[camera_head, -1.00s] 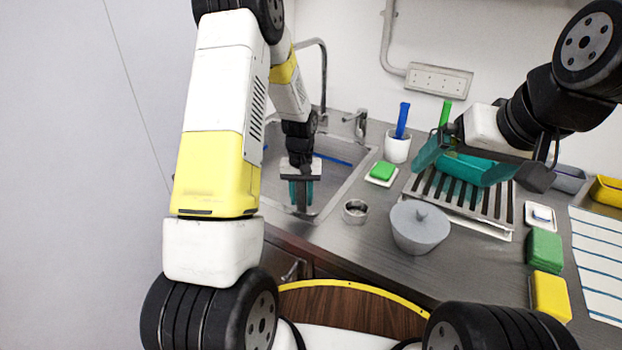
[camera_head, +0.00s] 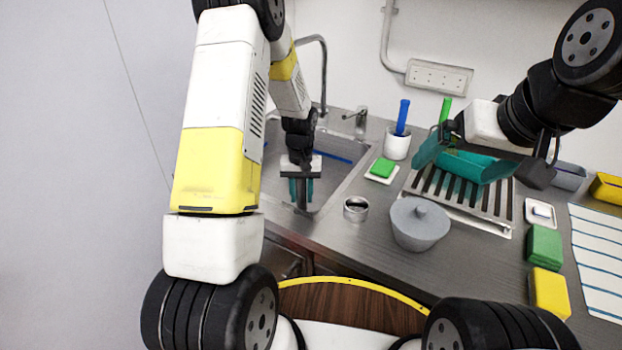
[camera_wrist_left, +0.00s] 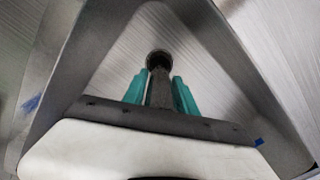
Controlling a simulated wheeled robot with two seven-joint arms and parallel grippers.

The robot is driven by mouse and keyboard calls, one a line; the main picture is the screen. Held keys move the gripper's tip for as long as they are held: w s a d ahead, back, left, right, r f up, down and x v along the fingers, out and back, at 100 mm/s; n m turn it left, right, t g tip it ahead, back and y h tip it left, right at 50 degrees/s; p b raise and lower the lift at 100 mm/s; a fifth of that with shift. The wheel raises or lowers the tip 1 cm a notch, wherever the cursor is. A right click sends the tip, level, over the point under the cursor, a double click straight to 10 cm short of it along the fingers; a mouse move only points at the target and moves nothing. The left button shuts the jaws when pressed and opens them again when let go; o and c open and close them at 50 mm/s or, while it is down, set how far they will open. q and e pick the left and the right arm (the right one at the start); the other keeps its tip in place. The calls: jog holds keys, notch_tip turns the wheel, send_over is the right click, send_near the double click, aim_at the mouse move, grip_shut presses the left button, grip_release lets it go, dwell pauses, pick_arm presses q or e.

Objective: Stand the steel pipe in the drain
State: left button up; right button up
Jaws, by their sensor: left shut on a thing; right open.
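My left gripper (camera_head: 302,188) is low in the sink (camera_head: 345,177), its teal fingers pointing down. It is shut on the grey steel pipe (camera_head: 302,196), which shows as a narrow strip between the fingers. In the left wrist view the dark pipe (camera_wrist_left: 158,90) runs between the teal fingers toward a round dark ring (camera_wrist_left: 158,60) at its far end. I cannot tell whether this ring is the drain or the pipe's own end, nor whether the pipe is inside the drain. My right gripper (camera_head: 465,160) is open and empty above the slatted rack.
A tap (camera_head: 324,75) rises behind the sink. A blue strip (camera_head: 335,157) lies in the sink. To its right stand a metal ring (camera_head: 356,209), a grey lidded pot (camera_head: 418,226), a green sponge (camera_head: 382,168), a white cup (camera_head: 397,144) and the slatted rack (camera_head: 410,188).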

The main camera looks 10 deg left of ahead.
pick_arm(q)
jog(key=shift+f, duration=0.6)
dwell(0.3)
jog(key=o, duration=0.9)
jog(key=shift+r, duration=0.1)
jog(key=shift+r, duration=5.4)
jog(key=shift+r, duration=0.1)
